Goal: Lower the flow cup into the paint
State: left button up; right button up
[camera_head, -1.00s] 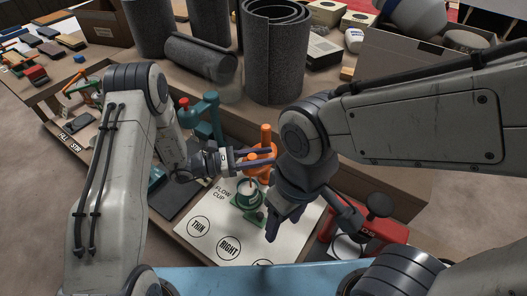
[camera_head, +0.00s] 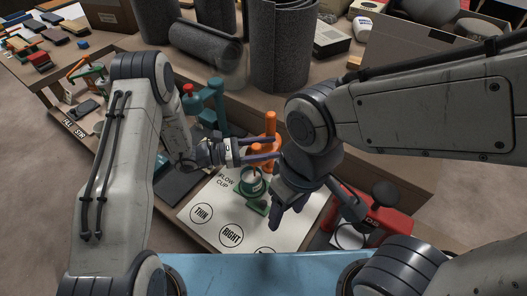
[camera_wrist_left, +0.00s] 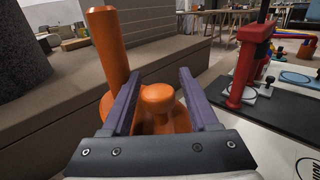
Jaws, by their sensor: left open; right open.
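An orange piece (camera_head: 270,124) with a tall upright post stands behind the flow cup mat (camera_head: 206,196); it also shows in the left wrist view (camera_wrist_left: 114,45), with a rounded knob beside the post. I cannot tell whether it is the flow cup. My left gripper (camera_head: 275,148) is open, its fingers on either side of the knob; contact is unclear. A small pot with a pale inside (camera_head: 252,184) stands on a green base on the mat, in front of my left fingers. My right gripper (camera_head: 286,207) is open, pointing down just right of the pot.
A red device (camera_head: 382,222) stands right of the mat, partly behind my right gripper. A teal stand (camera_head: 217,103) is behind and left. Grey rolls (camera_head: 279,45) fill the raised shelf behind. The mat's front, with printed circles, is clear.

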pick_arm(q)
notch_tip(320, 180, up, 12)
jog(key=p, duration=0.8)
jog(key=s+a+b, duration=0.1)
jog(key=a+b, duration=0.1)
jog(key=a, duration=0.8)
jog(key=s+d+r+m+g+y+p, duration=0.1)
jog(key=s+d+r+m+g+y, duration=0.1)
jog(key=s+d+m+g+y, duration=0.25)
jog(key=s+d+r+m+g+y, duration=0.1)
jog(key=s+d+r+m+g, duration=0.1)
jog(key=s+m+g, duration=0.45)
jog(key=s+a+r+m+t+y+p, duration=0.1)
jog(key=s+r+m+y, duration=0.1)
jog(key=s+m+y, duration=0.3)
jog(key=s+a+r+m+t+y, duration=0.1)
jog(key=s+m+y, duration=0.3)
jog(key=s, duration=0.4)
jog(key=shift+r+m+t+y+p, duration=0.4)
jog(key=shift+r+m+t, duration=0.1)
jog(key=shift+t, duration=0.3)
jog(key=r+m+t, duration=0.1)
jog(key=m, duration=0.1)
jog(key=a+r+m+t+y, duration=0.1)
jog(key=m+t, duration=0.1)
jog(key=r+m+t+p, duration=0.1)
jog(key=m, duration=0.1)
jog(key=shift+s+a+t+y, duration=0.2)
jog(key=shift+s+t+y, duration=0.05)
jog(key=shift+s+t, duration=0.1)
